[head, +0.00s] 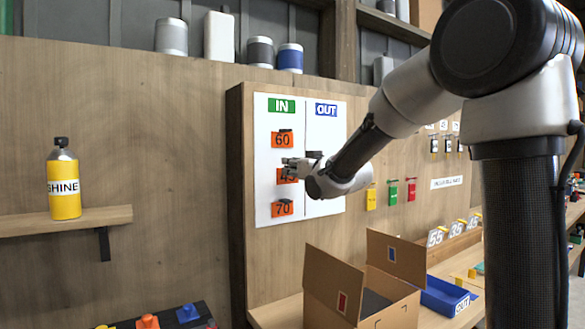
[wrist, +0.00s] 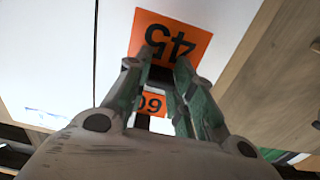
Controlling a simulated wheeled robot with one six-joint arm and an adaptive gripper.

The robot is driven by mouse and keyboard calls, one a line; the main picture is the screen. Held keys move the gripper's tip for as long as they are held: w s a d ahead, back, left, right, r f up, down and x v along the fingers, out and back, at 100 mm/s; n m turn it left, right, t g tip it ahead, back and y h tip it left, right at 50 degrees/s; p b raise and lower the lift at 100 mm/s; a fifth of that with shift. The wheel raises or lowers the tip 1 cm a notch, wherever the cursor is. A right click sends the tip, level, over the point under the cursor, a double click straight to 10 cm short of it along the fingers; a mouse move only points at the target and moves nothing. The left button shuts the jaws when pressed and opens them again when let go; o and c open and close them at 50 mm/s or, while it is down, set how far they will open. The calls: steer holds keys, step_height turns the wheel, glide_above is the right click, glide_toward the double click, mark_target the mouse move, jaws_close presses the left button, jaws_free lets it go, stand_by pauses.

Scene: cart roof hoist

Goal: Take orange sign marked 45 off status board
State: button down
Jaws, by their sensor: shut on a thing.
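The orange sign marked 45 (head: 284,175) is in the IN column of the white status board (head: 327,185), between the signs 60 (head: 283,140) and 70 (head: 282,209). In the wrist view the 45 sign (wrist: 170,42) appears upside down, at the tips of my green-sided fingers (wrist: 160,66). The gripper is shut on this sign. The exact contact, and any gap between sign and board, cannot be made out. The 60 sign (wrist: 151,103) shows between the fingers.
An open cardboard box (head: 350,300) stands below the board, with a blue bin (head: 445,298) to its right. A yellow SHINE bottle (head: 63,180) stands on a shelf at left. Yellow, green and red tags (head: 392,193) hang right of the board. The OUT column is bare.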

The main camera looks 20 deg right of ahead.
steer(key=shift+v, duration=2.95)
